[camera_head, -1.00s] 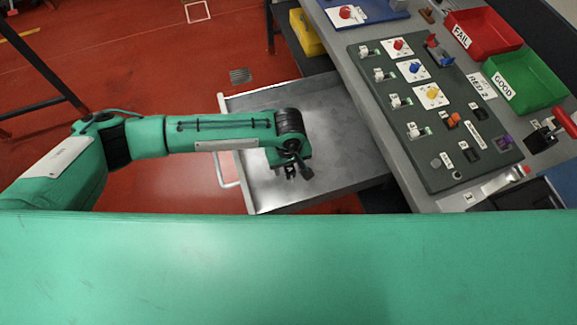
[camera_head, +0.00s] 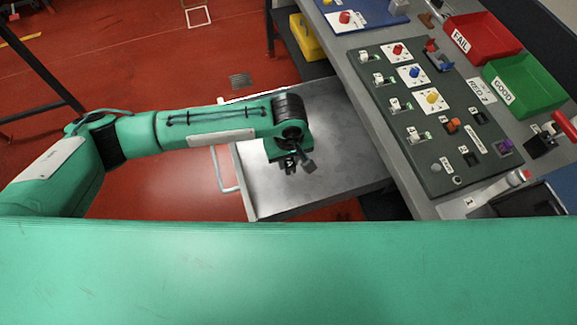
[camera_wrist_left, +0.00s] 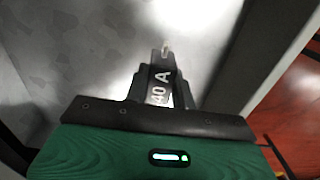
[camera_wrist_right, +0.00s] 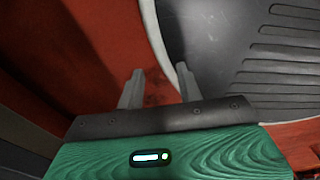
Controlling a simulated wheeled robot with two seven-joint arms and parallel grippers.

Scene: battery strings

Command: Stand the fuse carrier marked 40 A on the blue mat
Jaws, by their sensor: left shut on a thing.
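My left gripper (camera_head: 290,165) is over the open grey drawer (camera_head: 325,185) and points down into it. In the left wrist view, the gripper (camera_wrist_left: 165,92) is shut on the dark fuse carrier (camera_wrist_left: 160,84), whose label reads 40 A. I cannot tell whether the carrier touches the drawer floor. A blue mat (camera_head: 378,14) lies at the far end of the bench, with a red-knobbed white plate and a grey block on it. My right gripper (camera_wrist_right: 157,80) is open and empty in the right wrist view, above red floor beside a dark ribbed surface.
The dark panel (camera_head: 432,170) holds switches, coloured knobs and fuse positions. A red FAIL bin (camera_head: 487,38) and a green GOOD bin (camera_head: 525,85) stand behind it. A yellow box (camera_head: 306,38) sits below the bench. The drawer's handle (camera_head: 222,170) sticks out over the floor.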

